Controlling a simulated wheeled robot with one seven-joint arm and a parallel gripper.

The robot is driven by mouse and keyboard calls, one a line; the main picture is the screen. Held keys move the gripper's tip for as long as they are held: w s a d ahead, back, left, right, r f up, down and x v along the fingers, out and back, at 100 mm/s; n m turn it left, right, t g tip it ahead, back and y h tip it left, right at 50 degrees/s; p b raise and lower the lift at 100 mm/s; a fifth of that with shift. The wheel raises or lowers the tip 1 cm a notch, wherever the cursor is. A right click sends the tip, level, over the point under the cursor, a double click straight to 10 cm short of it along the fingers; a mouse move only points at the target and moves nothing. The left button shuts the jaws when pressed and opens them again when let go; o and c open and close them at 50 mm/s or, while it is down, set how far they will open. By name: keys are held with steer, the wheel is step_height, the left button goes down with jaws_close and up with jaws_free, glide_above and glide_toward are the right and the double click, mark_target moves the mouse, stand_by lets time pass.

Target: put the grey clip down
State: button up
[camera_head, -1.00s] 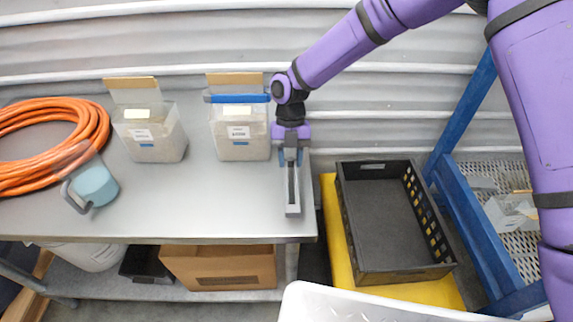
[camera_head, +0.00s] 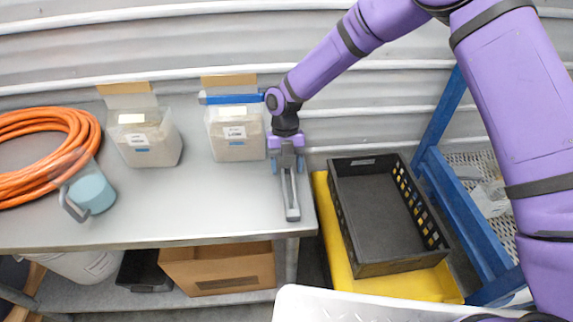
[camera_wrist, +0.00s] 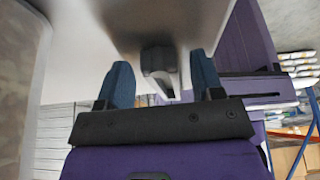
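The grey clip (camera_head: 291,198) is a long narrow bar that lies on the metal table near its right edge, pointing toward the front. My gripper (camera_head: 287,166) is over the clip's back end. Its two blue fingers stand apart on either side of the clip. In the wrist view the clip (camera_wrist: 158,62) shows between the fingers of my gripper (camera_wrist: 162,80), with a gap on both sides. The clip's far part is hidden in that view.
Two clear bags with labels stand at the back, the middle one (camera_head: 236,136) with a blue clip (camera_head: 232,99). A black crate (camera_head: 385,210) stands right of the table. The front middle tabletop is clear.

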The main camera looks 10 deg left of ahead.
steer(key=v, duration=0.5)
steer(key=shift+r, duration=0.1)
steer(key=w+a, duration=0.1)
steer(key=w, duration=0.2)
steer(key=w+a, duration=0.1)
steer(key=w, duration=0.6)
steer(key=shift+w+a, duration=0.3)
steer(key=shift+a, duration=0.1)
steer(key=shift+w+a, duration=0.1)
steer(key=shift+w, duration=0.4)
steer(key=shift+r, duration=0.1)
